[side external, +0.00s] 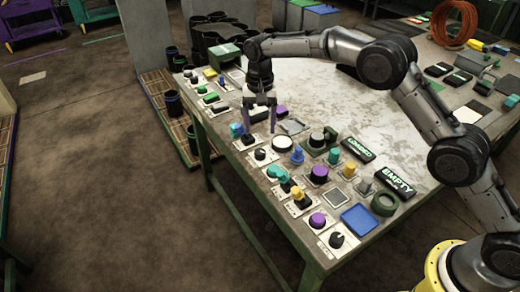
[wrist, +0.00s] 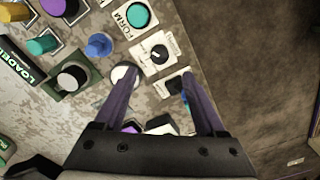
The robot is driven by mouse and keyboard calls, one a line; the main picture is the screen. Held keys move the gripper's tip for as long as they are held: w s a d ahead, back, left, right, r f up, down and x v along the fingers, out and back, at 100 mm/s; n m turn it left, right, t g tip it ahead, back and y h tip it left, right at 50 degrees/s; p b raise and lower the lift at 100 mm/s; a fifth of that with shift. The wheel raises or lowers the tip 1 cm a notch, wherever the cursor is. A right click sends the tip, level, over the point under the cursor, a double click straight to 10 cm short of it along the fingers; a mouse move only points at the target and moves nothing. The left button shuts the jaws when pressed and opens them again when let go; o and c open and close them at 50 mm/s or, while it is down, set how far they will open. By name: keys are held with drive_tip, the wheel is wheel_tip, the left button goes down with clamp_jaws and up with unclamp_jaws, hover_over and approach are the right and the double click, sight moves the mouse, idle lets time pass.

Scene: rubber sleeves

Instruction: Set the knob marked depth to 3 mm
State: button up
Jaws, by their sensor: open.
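I cannot read a depth mark on any plate. A black dial knob (wrist: 158,54) with a pale pointer line sits on a white plate in the wrist view, just beyond my fingertips. It appears to be the black knob (side external: 260,154) at the table's near edge in the side view. Another black knob (side external: 337,240) sits on a white plate at the front corner. My gripper (side external: 260,131) is open and empty above the panel row, its purple fingers pointing down. In the wrist view my gripper (wrist: 157,72) spans part of a white plate with a dark part (wrist: 176,84).
A teal button (wrist: 138,14) stands beside a plate reading FORM. A blue knob (side external: 297,156), a white round button (side external: 282,143) and a black-topped knob (side external: 317,139) crowd nearby. Signs read LOADED (side external: 358,148) and EMPTY (side external: 398,182). The table's middle (side external: 320,95) is bare.

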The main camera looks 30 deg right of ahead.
sight(260, 152)
wheel_tip(260, 152, down, 10)
drive_tip(key=shift+r, duration=0.15)
idle(0.3)
clamp_jaws()
